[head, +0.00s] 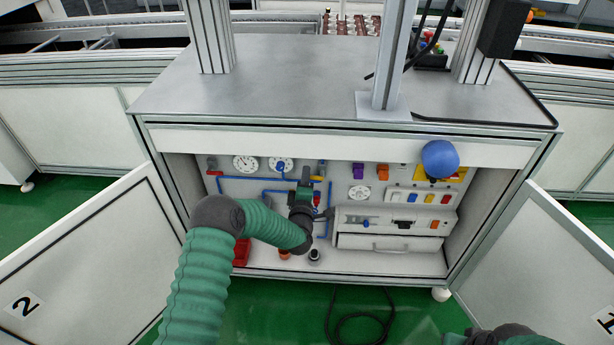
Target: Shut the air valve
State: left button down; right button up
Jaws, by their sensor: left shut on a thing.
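Inside the open cabinet, blue air pipes (262,183) run over the white back panel, with small valves and fittings along them. My left gripper (306,185) reaches in from the lower left and is shut at the pipework in the middle of the panel. The air valve's handle there is mostly hidden behind the gripper, so its angle cannot be told.
The left door (95,265) and right door (550,255) stand open. A control box with a drawer (390,243) is right of my gripper. A black cable (360,318) lies on the green floor.

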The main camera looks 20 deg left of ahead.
pick_arm(q)
jog(key=shift+s+a+f+n, duration=0.1)
jog(key=shift+a+f+n, duration=0.05)
jog(key=shift+f+n, duration=0.5)
jog(key=c, duration=1.4)
grip_release()
jog(key=shift+a, duration=0.1)
jog(key=shift+c, duration=0.2)
jog(key=shift+r, duration=0.1)
jog(key=shift+r, duration=0.1)
jog(key=p+v, duration=0.5)
jog(key=v, duration=1.2)
